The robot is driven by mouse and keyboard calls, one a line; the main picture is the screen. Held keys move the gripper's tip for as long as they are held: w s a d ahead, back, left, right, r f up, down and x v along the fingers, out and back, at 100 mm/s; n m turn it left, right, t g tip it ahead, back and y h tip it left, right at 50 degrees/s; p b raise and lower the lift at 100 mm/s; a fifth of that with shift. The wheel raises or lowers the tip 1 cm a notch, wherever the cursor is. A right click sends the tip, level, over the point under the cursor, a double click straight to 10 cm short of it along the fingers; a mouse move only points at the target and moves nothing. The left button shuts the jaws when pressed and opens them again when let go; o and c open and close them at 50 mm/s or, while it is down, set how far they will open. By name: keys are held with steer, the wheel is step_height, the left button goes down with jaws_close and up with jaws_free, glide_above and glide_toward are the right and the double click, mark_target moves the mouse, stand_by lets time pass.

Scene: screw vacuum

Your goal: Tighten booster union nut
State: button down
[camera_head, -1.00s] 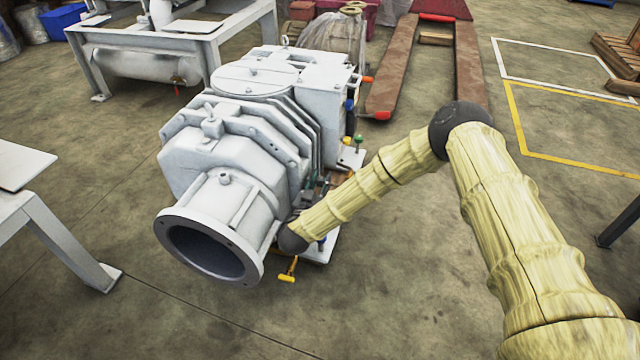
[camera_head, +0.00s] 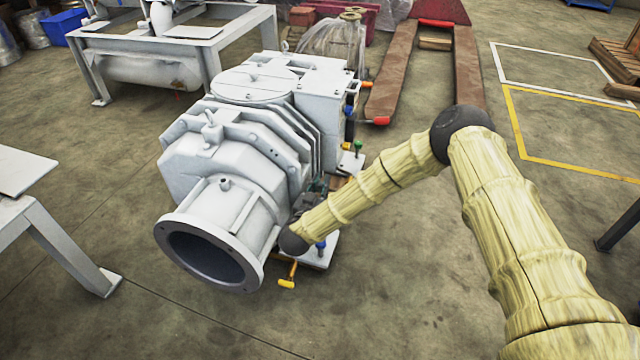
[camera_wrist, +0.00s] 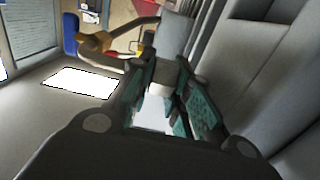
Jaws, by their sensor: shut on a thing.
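The white vacuum pump (camera_head: 235,150) stands on the floor with its round flanged opening facing the front. My arm reaches down to its right side, low beside the flange. In the wrist view my gripper (camera_wrist: 170,92) is shut on a small pale grey piece (camera_wrist: 160,75) held between its teal finger pads. This piece lies where the booster union nut would be, but I cannot tell its threads or how tight it sits. The pump's grey body (camera_wrist: 255,75) rises close on the right. In the head view my gripper is mostly hidden behind my arm.
A yellow-handled valve (camera_head: 287,281) sticks out low at the front, and a blue handle (camera_head: 321,245) is near my wrist. A brown pipe (camera_wrist: 105,45) curves close left of my fingers.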

steer(key=shift+r+p, duration=0.25)
steer(key=shift+p, duration=0.2)
steer(key=g+p, duration=0.2)
steer(key=p, duration=0.2)
steer(key=shift+r+y+p, duration=0.15)
steer(key=shift+y+p, duration=0.15)
steer(key=shift+p, duration=0.05)
steer(key=g+p, duration=0.2)
steer(key=p, duration=0.1)
steer(key=g+y+p, duration=0.1)
steer(key=g+p, duration=0.1)
steer(key=p, duration=0.2)
steer(key=g+p, duration=0.1)
steer(key=p, duration=0.3)
steer(key=shift+w+g+y, duration=0.25)
steer(key=shift+g+y, duration=0.15)
steer(key=g+p, duration=0.1)
steer(key=p, duration=0.1)
steer(key=f+g+y+p, duration=0.1)
steer(key=g+p, duration=0.1)
steer(key=shift+w+g+p, duration=0.1)
steer(key=shift+g+p, duration=0.2)
steer(key=shift+p, duration=0.1)
steer(key=shift+f+g+y+p, duration=0.15)
steer(key=shift+g+y+p, duration=0.15)
steer(key=shift+g, duration=0.1)
steer(key=c, duration=1.6)
jaws_free()
